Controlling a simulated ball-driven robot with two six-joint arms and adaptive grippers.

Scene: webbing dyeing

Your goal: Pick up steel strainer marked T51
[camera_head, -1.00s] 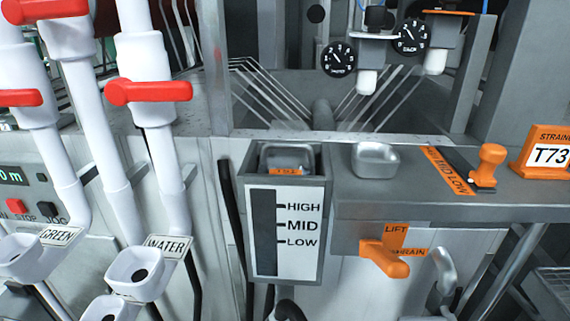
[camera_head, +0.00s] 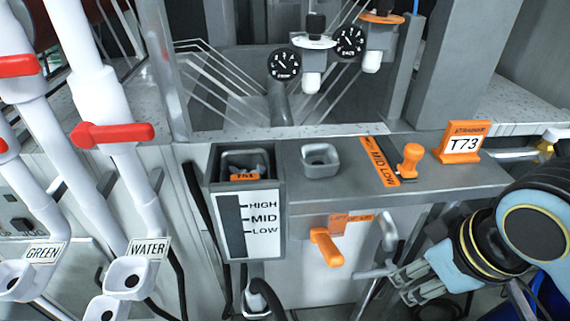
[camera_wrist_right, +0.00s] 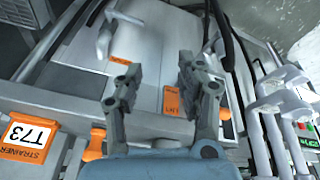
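A grey steel piece with an orange tag (camera_head: 245,177) sits inside the open-topped box (camera_head: 215,185) that carries the HIGH, MID, LOW scale. The tag appears to read T51, but the print is small. My right gripper (camera_head: 397,284) is in front of the counter, low and to the right of the box, apart from it. In the right wrist view its two fingers (camera_wrist_right: 160,82) are spread with nothing between them. The tagged piece cannot be made out in that view. My left gripper is not in view.
A small steel cup (camera_head: 320,159) stands on the counter (camera_head: 355,160) right of the box. An orange knob (camera_head: 411,158) and T73 sign (camera_head: 464,143) stand further right. An orange lever (camera_head: 326,247) juts from the front. White pipes with red handles (camera_head: 112,133) stand left.

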